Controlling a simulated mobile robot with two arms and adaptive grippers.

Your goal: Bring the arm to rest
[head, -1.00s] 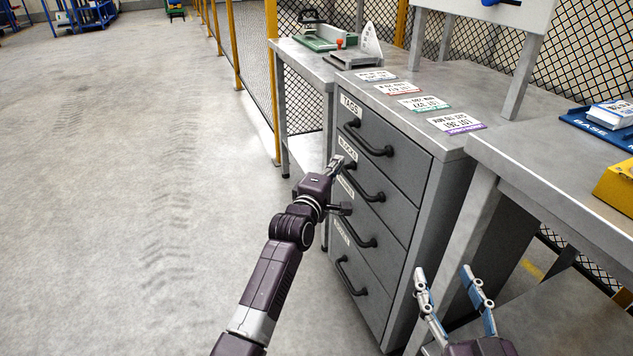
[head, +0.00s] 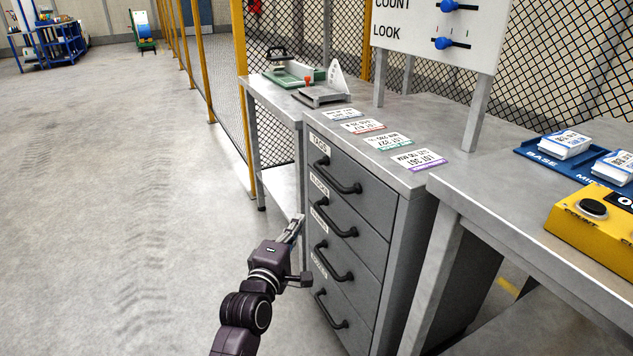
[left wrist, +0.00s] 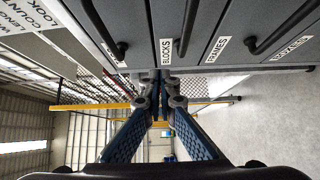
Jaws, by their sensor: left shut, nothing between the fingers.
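My left gripper (head: 294,228) is shut and empty, in front of the left side of the grey drawer cabinet (head: 412,245). It is apart from the handles as far as I can tell. In the left wrist view its blue fingers (left wrist: 160,88) meet below the drawer fronts, near the label BLOCKS (left wrist: 166,52). All the drawers look closed, each with a black bar handle (head: 338,176). My right gripper is out of the head view now.
Lot cards (head: 420,160) lie on the cabinet top. A green and grey fixture (head: 295,75) stands on the bench behind. A yellow button box (head: 590,228) and a blue tray (head: 535,149) are on the right bench. The floor (head: 110,200) at left is clear.

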